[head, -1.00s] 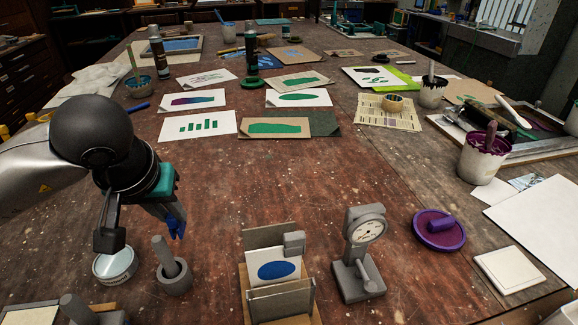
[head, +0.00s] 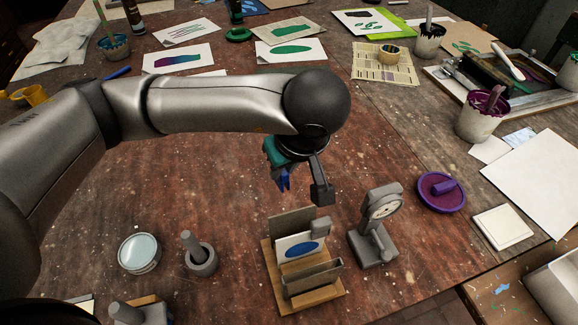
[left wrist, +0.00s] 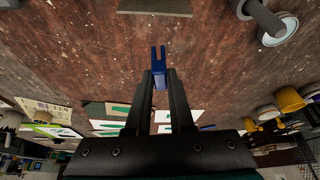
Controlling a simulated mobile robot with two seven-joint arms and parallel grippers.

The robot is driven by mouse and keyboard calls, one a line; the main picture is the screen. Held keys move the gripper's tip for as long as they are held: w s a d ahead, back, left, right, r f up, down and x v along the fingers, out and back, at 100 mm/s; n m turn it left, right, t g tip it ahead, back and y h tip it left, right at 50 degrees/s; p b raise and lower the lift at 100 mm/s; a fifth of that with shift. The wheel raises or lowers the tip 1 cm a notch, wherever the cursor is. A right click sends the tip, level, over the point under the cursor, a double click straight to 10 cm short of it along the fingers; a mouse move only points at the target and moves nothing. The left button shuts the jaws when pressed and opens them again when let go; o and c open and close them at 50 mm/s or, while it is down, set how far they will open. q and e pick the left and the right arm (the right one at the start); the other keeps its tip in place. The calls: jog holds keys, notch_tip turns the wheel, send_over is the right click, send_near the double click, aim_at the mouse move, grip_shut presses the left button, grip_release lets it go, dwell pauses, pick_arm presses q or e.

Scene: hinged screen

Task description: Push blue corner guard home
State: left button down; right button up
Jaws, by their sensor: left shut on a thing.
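My left gripper (head: 281,169) is shut on the blue corner guard (head: 284,181), a small forked blue piece. The guard points down, with its two prongs free. The guard also shows between the fingers in the left wrist view (left wrist: 159,72). A white card (head: 284,243) with a blue oval stands in a wooden stand (head: 270,268) between grey-brown panels. A grey block (head: 321,228) sits at the card's upper right corner. The guard is above and behind the stand, apart from it, near the card's upper left side. My right gripper is not in view.
A grey dial gauge (head: 380,215) stands close to the right of the stand. A grey mortar-like cup (head: 202,263) and a round glass-topped tin (head: 139,253) are to the left. A purple disc (head: 440,193) lies farther right. The table behind the stand is clear.

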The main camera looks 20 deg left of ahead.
aim_at(289, 177)
pick_arm(q)
jog(key=s+n+p, duration=0.1)
jog(key=n+p, duration=0.1)
jog(key=s+d+r+n+g+p, duration=0.1)
jog(key=n, duration=0.1)
jog(key=s+d+r+n+g+y+p, duration=0.1)
jog(key=n+p, duration=0.1)
jog(key=shift+s+r+n+p, duration=0.15)
jog(key=shift+r+n+p, duration=0.1)
jog(key=shift+n+p, duration=0.15)
jog(key=s+r+n+g+p, duration=0.1)
jog(key=n+p, duration=0.1)
jog(key=n, duration=0.1)
jog(key=s+d+r+n+g+p, duration=0.1)
jog(key=s+n+p, duration=0.1)
jog(key=n+p, duration=0.1)
jog(key=s+r+n+g+p, duration=0.1)
jog(key=s+n+g+p, duration=0.1)
jog(key=n, duration=0.1)
jog(key=shift+d+p, duration=0.15)
jog(key=shift+p, duration=0.25)
jog(key=shift+f+b, duration=0.7)
jog(key=shift+b, duration=0.25)
jog(key=shift+b, duration=0.5)
